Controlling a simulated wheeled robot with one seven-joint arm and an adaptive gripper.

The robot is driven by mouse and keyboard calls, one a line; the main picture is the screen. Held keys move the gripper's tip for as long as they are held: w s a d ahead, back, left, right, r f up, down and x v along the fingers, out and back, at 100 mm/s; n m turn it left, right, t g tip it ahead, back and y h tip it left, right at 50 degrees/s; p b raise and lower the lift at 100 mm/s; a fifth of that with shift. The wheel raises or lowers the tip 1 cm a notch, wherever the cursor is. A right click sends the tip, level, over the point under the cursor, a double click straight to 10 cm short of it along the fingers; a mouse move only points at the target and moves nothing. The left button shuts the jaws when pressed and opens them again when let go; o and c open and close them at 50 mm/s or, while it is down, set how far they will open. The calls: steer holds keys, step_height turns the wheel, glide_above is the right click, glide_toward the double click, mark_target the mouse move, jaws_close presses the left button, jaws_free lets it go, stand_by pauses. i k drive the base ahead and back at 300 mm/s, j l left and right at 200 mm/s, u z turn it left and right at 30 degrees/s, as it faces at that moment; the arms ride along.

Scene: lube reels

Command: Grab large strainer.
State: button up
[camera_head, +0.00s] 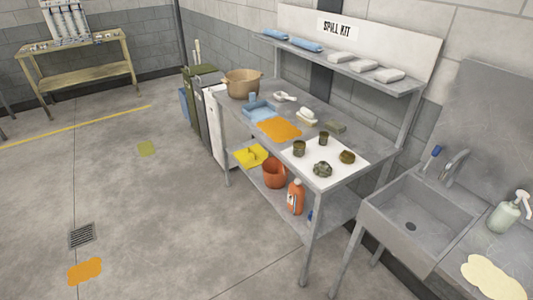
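A metal workbench (365,140) stands under the spill kit shelf. On its near end lies a white mat (295,165) with several small dark greenish-brown metal parts on it. One is a low, knobbly round part (322,169) at the front. Two are upright cylinders, one at the left (299,148) and one at the back (323,138). Another short round part (347,157) sits at the right. They look like strainers or fittings, but I cannot tell which one is the large strainer. My gripper is not in view.
The bench also holds a tan pot (243,83), a blue tray (258,111) and an orange cloth (279,129). A sink (410,225) stands at the right.

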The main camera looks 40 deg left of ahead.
mark_target(299, 145)
steer(key=u, duration=1.25)
